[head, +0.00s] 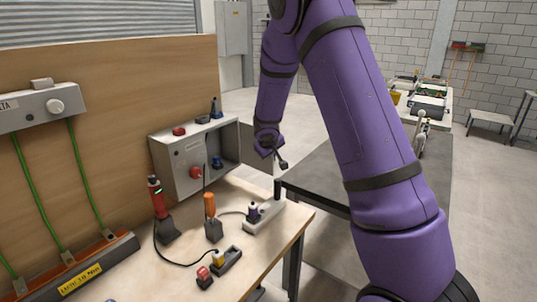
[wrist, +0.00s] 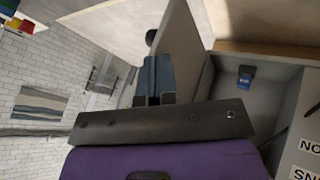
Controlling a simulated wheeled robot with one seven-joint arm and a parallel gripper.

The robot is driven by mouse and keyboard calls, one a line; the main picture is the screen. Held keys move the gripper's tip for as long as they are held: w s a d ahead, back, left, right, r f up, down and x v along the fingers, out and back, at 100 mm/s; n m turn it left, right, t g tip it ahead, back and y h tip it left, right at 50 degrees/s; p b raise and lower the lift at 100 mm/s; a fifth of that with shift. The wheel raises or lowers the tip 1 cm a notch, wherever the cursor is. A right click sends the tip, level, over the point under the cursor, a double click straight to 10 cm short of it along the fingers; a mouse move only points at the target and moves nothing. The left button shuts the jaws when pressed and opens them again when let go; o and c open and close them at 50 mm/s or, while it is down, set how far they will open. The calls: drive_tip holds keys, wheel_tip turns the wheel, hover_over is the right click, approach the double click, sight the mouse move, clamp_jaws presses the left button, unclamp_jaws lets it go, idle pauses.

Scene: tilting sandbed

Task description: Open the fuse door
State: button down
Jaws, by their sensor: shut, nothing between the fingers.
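The grey fuse box (head: 183,158) is mounted on the wooden backboard. In the wrist view its compartment (wrist: 283,78) is uncovered, with a small blue part (wrist: 245,75) inside. A pale flat panel (wrist: 180,45), which looks like the fuse door, stands out from the box, swung open. A round black knob (wrist: 150,37) shows at the panel's left edge. My gripper (wrist: 154,62) is shut and empty, close beside the panel; whether it touches cannot be told. In the head view my gripper (head: 278,156) is right of the box, small and partly unclear.
A red knob (head: 196,172) projects from the box front. A dark table (head: 340,175) lies right of the bench, beyond a gap.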

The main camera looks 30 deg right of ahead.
drive_tip(key=shift+r, duration=0.1)
idle(0.3)
drive_tip(key=s+a+r+m, duration=0.1)
drive_tip(key=s+a+r, duration=0.2)
drive_tip(key=s+r, duration=0.75)
drive_tip(key=s+a+r+m, duration=0.1)
drive_tip(key=s+a+r, duration=0.2)
drive_tip(key=s+r, duration=0.8)
drive_tip(key=s+a+r+y, duration=0.1)
drive_tip(key=s+a, duration=0.3)
drive_tip(key=s, duration=0.6)
drive_tip(key=s+a+y, duration=0.3)
drive_tip(key=s+a, duration=0.1)
drive_tip(key=s, duration=0.6)
drive_tip(key=shift+s+r+n+g+y, duration=0.3)
drive_tip(key=shift+s+r, duration=0.1)
